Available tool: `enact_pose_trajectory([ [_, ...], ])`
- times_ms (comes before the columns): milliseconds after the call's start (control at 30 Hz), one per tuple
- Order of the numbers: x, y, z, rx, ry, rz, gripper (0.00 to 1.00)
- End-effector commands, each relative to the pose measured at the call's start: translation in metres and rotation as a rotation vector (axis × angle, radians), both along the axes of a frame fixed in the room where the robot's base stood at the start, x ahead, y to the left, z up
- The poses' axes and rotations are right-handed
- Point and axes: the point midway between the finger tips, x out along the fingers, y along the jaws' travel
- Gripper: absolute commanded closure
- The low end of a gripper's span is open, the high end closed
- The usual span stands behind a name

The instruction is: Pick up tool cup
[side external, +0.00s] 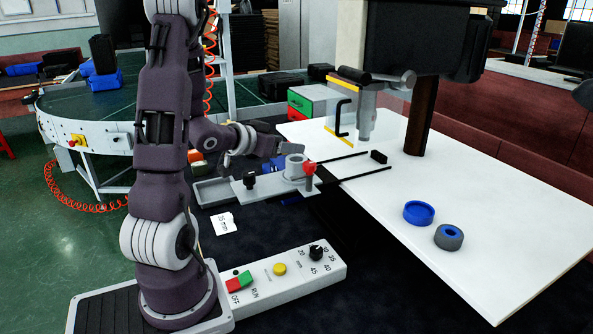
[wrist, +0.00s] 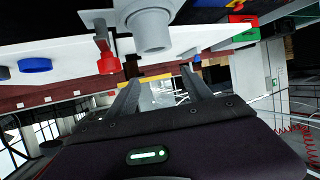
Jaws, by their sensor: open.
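A blue round cup-like piece (side external: 419,213) lies on the white table (side external: 500,240); it also shows at the left of the wrist view (wrist: 35,65). A grey ring with a blue inside (side external: 449,237) lies beside it, apart from it. I cannot tell for sure which piece is the tool cup. A light grey hollow cylinder (side external: 294,166) stands on the grey fixture and shows large in the wrist view (wrist: 151,30). My gripper (wrist: 160,75) is open, with nothing visible between its fingers. It is near the cylinder, away from the two round pieces.
A red-topped clamp (side external: 309,168) stands right beside the cylinder. Two dark rods (side external: 345,159) reach from the fixture onto the table. A machine head (side external: 366,110) with a clear guard stands over the table's back. A switch box (side external: 290,275) lies in front. The table's front right is clear.

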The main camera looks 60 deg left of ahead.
Motion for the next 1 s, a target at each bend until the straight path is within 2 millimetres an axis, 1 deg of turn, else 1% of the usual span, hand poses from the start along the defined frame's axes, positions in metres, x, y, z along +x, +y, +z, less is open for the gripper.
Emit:
enact_pose_trajectory([
  [33,0.000,-0.001,-0.015,-0.010,0.007,0.000,0.41],
  [100,0.000,-0.001,-0.029,-0.007,0.006,0.000,0.41],
  [200,0.000,0.000,-0.040,-0.001,0.002,-0.001,0.41],
  [267,0.002,0.000,-0.044,0.002,0.002,-0.002,0.41],
  [367,0.011,0.004,-0.048,0.004,0.000,-0.005,0.41],
  [600,0.051,0.019,-0.065,0.005,0.000,-0.007,0.41],
  [700,0.062,0.024,-0.070,0.003,0.000,-0.006,0.41],
  [800,0.066,0.026,-0.071,0.003,-0.001,-0.004,0.41],
  [933,0.065,0.026,-0.071,0.002,-0.001,-0.004,0.41],
  [967,0.065,0.026,-0.071,0.002,-0.001,-0.004,0.45],
  [1000,0.065,0.026,-0.071,0.003,-0.001,-0.003,0.53],
])
